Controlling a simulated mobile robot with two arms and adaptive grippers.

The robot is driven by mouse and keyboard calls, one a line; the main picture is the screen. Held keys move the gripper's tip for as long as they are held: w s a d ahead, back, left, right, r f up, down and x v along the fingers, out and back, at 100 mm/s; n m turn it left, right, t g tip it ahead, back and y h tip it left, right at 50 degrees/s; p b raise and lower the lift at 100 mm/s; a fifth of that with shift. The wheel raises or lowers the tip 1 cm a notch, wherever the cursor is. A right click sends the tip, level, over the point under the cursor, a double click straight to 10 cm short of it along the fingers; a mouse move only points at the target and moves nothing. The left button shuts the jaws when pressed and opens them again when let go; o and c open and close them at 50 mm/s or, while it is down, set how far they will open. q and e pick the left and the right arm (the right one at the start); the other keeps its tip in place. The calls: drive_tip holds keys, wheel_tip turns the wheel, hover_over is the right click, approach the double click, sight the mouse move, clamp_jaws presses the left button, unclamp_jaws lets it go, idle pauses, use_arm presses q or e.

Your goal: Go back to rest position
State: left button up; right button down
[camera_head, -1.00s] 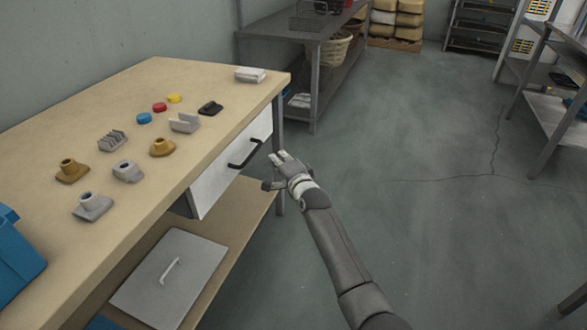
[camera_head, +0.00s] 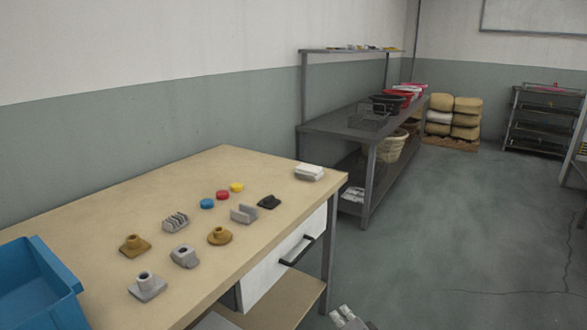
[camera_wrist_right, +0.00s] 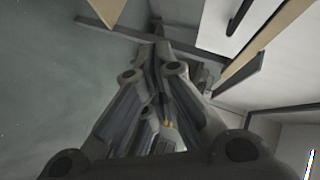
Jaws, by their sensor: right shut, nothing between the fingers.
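My right gripper (camera_head: 347,317) shows only at the bottom edge of the head view, below and to the right of the workbench drawer. In the right wrist view its fingers (camera_wrist_right: 158,55) are together with nothing between them. The wooden workbench (camera_head: 110,215) has a white drawer (camera_head: 275,268) with a black handle (camera_head: 298,250), which also shows in the right wrist view (camera_wrist_right: 238,17). The gripper is apart from the handle. My left gripper is in neither view.
Several small grey and brown parts, red, blue and yellow discs (camera_head: 222,195) and a white block (camera_head: 309,172) lie on the bench. A blue bin (camera_head: 60,275) stands at its left end. A grey shelf table (camera_head: 340,132) stands behind. The floor (camera_head: 440,240) on the right is clear.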

drive_tip(key=s+d+f+n+g+h, duration=0.3)
drive_tip(key=s+f+n+g, duration=0.6)
drive_tip(key=s+f, duration=1.85)
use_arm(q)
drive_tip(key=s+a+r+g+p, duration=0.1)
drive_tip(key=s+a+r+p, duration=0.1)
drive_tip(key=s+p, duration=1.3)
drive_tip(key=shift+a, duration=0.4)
use_arm(e)
drive_tip(key=s+d+f+n+g, duration=0.1)
drive_tip(key=s+d+n, duration=0.1)
drive_tip(key=s, duration=1.2)
drive_tip(key=s+d+f+n+g, duration=0.1)
drive_tip(key=s+d, duration=0.3)
drive_tip(key=s, duration=1.1)
drive_tip(key=shift+s+d+f+n+g, duration=0.15)
drive_tip(key=shift+s+d+n+g, duration=0.1)
drive_tip(key=shift+n+g, duration=0.6)
